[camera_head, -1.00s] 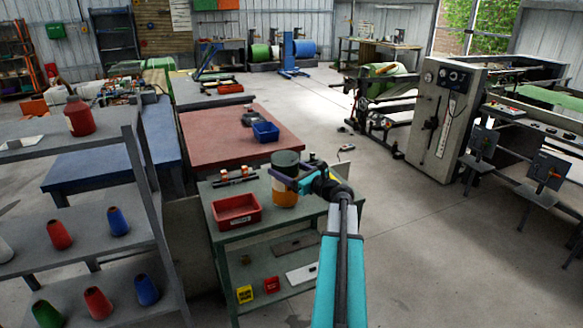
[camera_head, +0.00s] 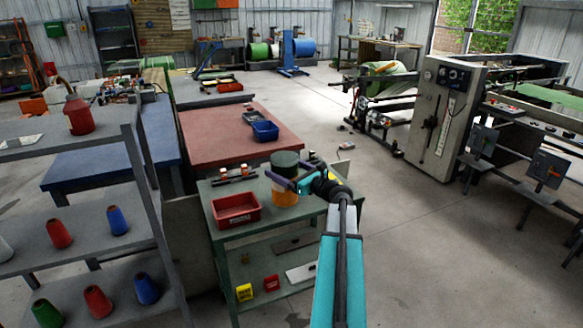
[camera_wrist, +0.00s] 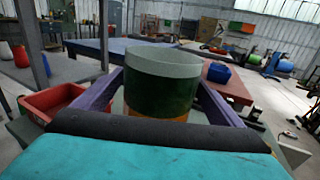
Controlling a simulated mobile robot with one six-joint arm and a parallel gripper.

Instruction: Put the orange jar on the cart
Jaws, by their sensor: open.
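The orange jar (camera_head: 285,198) has a wide dark green upper part (camera_head: 285,161). It stands upright on the top of a green two-level stand (camera_head: 213,189), which may be the cart; I cannot tell whether it has wheels. My gripper (camera_head: 290,184) is at the jar's mid-height. In the wrist view, the open purple fingers (camera_wrist: 158,100) lie on either side of the jar, whose green part (camera_wrist: 160,88) fills the middle. My gripper hides much of its orange lower part there. Whether the fingers touch it is unclear.
A red bin (camera_head: 237,210) stands left of the jar on the same top. Small orange-capped items (camera_head: 235,174) lie behind it. A red-topped table (camera_head: 215,145) with a blue bin (camera_head: 265,131) is beyond. A shelf of cones (camera_head: 70,238) stands left.

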